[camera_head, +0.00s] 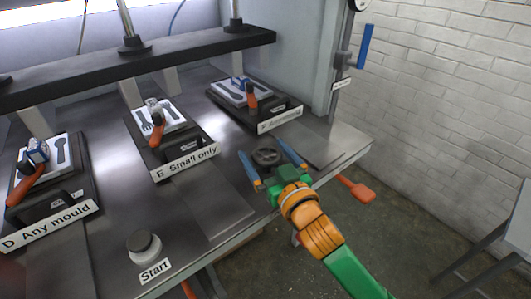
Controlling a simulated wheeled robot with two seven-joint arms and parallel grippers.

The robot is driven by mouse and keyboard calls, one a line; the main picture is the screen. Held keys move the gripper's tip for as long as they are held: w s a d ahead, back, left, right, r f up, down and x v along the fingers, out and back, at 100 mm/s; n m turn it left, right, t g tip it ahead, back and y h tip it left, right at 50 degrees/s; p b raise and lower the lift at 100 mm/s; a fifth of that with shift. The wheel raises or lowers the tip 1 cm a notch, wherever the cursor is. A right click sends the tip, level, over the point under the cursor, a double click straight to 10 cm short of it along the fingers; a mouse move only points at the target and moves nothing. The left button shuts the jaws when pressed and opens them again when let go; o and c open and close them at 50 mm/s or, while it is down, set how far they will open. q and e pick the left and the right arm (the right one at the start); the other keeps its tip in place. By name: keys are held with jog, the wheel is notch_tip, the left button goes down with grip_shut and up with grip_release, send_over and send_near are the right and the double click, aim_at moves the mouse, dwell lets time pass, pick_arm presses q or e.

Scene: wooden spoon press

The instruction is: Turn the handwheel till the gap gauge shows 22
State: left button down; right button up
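The dark round handwheel (267,156) sits near the front right edge of the metal bench. My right gripper (271,161) reaches over it from the lower right, with its two blue fingers spread apart on either side of the wheel. I cannot tell whether the fingers touch the rim. A round white dial (358,4), possibly the gap gauge, is cut off at the top edge and no reading is legible. My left gripper is not in view.
Three mould stations stand on the bench: "D Any mould" (50,224), "E Small only" (187,160) and a third (279,119) with a hard-to-read label. A Start button (144,245) is at the front left. An orange paddle-shaped handle (356,189) juts past the bench edge.

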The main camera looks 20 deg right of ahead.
aim_at(275, 164)
jog(key=c, duration=1.1)
jog(key=shift+r+n+y+p, duration=0.1)
jog(key=shift+n+y+p, duration=0.35)
jog(key=shift+y, duration=0.25)
jog(key=shift+n+g+y, duration=0.25)
jog(key=shift+g+y, duration=0.05)
jog(key=shift+y, duration=0.3)
jog(key=o, duration=1.2)
jog(key=shift+v, duration=3.55)
